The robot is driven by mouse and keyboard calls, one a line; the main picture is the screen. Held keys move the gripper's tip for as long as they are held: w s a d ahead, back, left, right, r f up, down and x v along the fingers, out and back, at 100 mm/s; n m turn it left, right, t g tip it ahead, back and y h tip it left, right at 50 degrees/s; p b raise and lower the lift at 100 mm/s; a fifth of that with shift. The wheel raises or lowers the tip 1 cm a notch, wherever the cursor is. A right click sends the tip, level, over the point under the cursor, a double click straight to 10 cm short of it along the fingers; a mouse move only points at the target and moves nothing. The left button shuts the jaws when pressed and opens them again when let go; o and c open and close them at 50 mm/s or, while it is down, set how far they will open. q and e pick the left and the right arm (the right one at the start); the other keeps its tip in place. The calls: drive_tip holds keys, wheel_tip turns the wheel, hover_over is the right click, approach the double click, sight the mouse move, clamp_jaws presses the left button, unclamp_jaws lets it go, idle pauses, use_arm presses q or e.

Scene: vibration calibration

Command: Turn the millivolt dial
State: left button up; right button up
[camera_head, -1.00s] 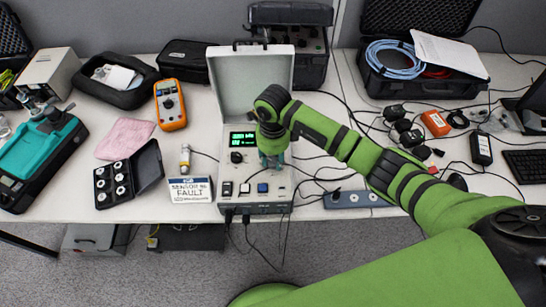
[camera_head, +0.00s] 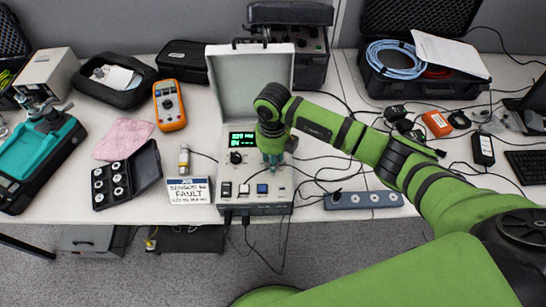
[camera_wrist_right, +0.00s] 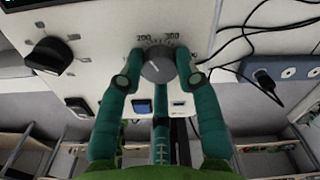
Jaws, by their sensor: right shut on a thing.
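The millivolt dial (camera_wrist_right: 158,66) is a grey round knob with a pale pointer line and a printed scale around it, on the calibrator's panel. My right gripper (camera_wrist_right: 157,72) has its teal fingers on both sides of the dial and is shut on it. In the head view my right gripper (camera_head: 272,158) reaches down onto the calibrator (camera_head: 256,209), and my arm hides the dial there. The calibrator's green display (camera_head: 242,139) is lit. A black selector knob (camera_wrist_right: 50,55) is left of the dial in the wrist view. My left gripper is not in view.
A blue square button (camera_wrist_right: 142,107) sits just below the dial. The open grey lid (camera_head: 240,90) rises behind the panel.

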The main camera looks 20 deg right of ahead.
drive_tip(key=shift+s, duration=0.1)
idle(0.4)
drive_tip(key=o, duration=1.2)
drive_tip(key=shift+c, duration=0.2)
drive_tip(key=shift+r, duration=0.5)
wheel_tip(320, 180, up, 11)
